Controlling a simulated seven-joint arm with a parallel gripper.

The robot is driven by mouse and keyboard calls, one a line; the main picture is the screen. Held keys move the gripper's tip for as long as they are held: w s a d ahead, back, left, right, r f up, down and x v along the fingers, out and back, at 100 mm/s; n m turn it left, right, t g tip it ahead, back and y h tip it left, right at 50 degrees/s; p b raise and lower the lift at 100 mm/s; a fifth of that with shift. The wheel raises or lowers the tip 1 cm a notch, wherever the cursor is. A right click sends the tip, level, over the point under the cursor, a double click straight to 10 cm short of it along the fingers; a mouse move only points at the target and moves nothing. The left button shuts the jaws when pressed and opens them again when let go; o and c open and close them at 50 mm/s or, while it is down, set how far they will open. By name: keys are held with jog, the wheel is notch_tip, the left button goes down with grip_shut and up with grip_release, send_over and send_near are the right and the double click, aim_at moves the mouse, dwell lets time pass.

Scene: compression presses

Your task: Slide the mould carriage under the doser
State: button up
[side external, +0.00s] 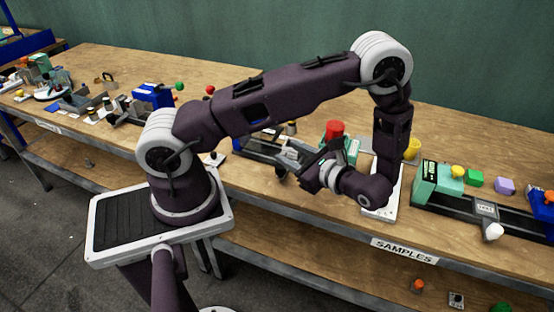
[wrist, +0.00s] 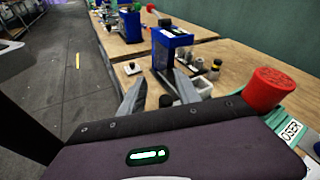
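The doser (wrist: 290,130) is a teal body with a partly readable label and a large red top (wrist: 270,88), at the right of the wrist view. In the side view its red top (side external: 335,130) rises behind my wrist. My gripper (wrist: 160,92) has its two grey fingers spread apart, with a small dark knob (wrist: 165,101) showing between them. Contact with the knob cannot be told. In the side view my gripper (side external: 283,171) is low over the bench, left of the doser. A grey block on a dark rail (side external: 258,150), possibly the mould carriage, is partly hidden there by my gripper.
A blue press (wrist: 172,48) stands just beyond my fingers, with small metal cylinders and a white tray (wrist: 203,86) beside it. Another station (side external: 480,208) with a teal head, rail and coloured blocks lies to the right. The bench's front edge (side external: 405,251) is close.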

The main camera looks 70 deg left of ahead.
aim_at(283, 170)
jog(key=f+m+t+y, duration=0.1)
jog(key=f+m, duration=0.1)
jog(key=f, duration=0.1)
jog(key=a+f+m+t+y, duration=0.1)
jog(key=f, duration=0.2)
jog(key=a+f+m+t+y, duration=0.1)
jog(key=f+m, duration=0.1)
jog(key=f, duration=0.1)
jog(key=shift+s+m+t, duration=0.1)
jog(key=shift+m+t, duration=0.2)
jog(key=shift+t, duration=0.1)
jog(key=shift+a+f+y, duration=0.25)
jog(key=shift+y, duration=0.05)
jog(key=a, duration=0.7)
grip_shut()
jog(key=shift+d, duration=0.1)
